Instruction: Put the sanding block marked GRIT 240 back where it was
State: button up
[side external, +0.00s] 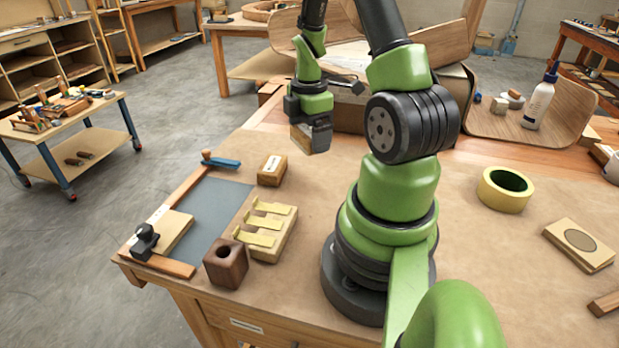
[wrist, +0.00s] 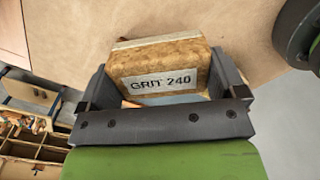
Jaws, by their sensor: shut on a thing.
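The sanding block marked GRIT 240 (wrist: 160,68) is brown with a white label, and the label reads clearly in the wrist view. My gripper (wrist: 170,90) is shut on it, one jaw at each side. In the side view my gripper (side external: 308,130) holds the block (side external: 303,140) in the air above the far part of the bench. A second small wooden block with a white label (side external: 272,170) lies on the bench below and left of my gripper; its marking is too small to read.
A cream rack with yellow slots (side external: 266,232) and a brown cube with a hole (side external: 226,264) stand near the grey panel (side external: 208,212). A blue-handled tool (side external: 222,162) lies at its far end. A tape roll (side external: 505,189) and a flat block (side external: 579,246) are at right.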

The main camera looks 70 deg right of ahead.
aim_at(310, 181)
notch_tip(310, 181, down, 9)
jog(key=shift+f, duration=0.2)
jog(key=shift+f, duration=0.15)
dwell(0.3)
jog(key=o, duration=0.5)
jog(key=shift+o, duration=0.2)
